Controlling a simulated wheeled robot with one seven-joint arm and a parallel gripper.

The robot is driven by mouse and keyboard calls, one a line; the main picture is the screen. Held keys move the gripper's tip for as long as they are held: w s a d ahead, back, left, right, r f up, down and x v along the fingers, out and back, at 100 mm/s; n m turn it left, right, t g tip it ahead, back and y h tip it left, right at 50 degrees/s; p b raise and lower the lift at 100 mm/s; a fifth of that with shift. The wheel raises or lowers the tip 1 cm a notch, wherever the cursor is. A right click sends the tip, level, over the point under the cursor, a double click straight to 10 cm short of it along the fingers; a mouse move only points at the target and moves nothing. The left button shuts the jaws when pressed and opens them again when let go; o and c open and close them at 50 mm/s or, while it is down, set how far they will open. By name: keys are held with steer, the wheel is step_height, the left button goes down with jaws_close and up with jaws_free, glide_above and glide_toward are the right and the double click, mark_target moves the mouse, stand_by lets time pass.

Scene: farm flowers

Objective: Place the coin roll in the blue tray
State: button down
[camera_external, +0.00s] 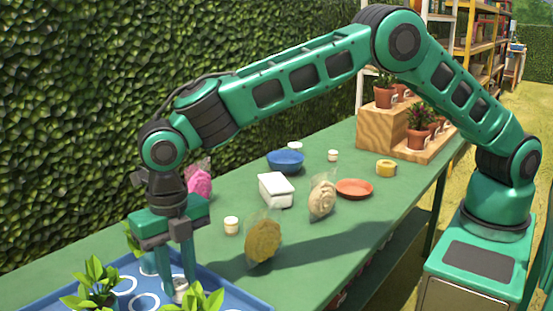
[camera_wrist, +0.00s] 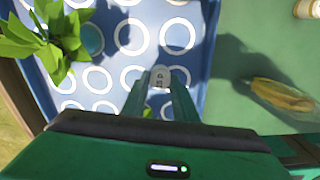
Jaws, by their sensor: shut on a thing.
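The coin roll (camera_wrist: 160,76) is a small pale grey piece between my fingertips in the wrist view. In the external view the coin roll (camera_external: 181,289) shows low at the tips. My gripper (camera_external: 179,283) points down and is shut on it, over the blue tray. The blue tray (camera_external: 236,287) is at the bottom left of the external view. In the wrist view the tray (camera_wrist: 207,48) has a floor marked with white rings. I cannot tell whether the roll touches the floor.
Potted plants (camera_external: 94,284) stand in the tray around my gripper; one plant (camera_wrist: 50,38) is at the wrist view's upper left.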

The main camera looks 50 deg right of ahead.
mark_target(180, 283)
steer(key=shift+f, duration=0.75)
steer(key=c, duration=1.4)
jaws_free()
steer(key=shift+f, duration=0.15)
step_height(180, 283, up, 12)
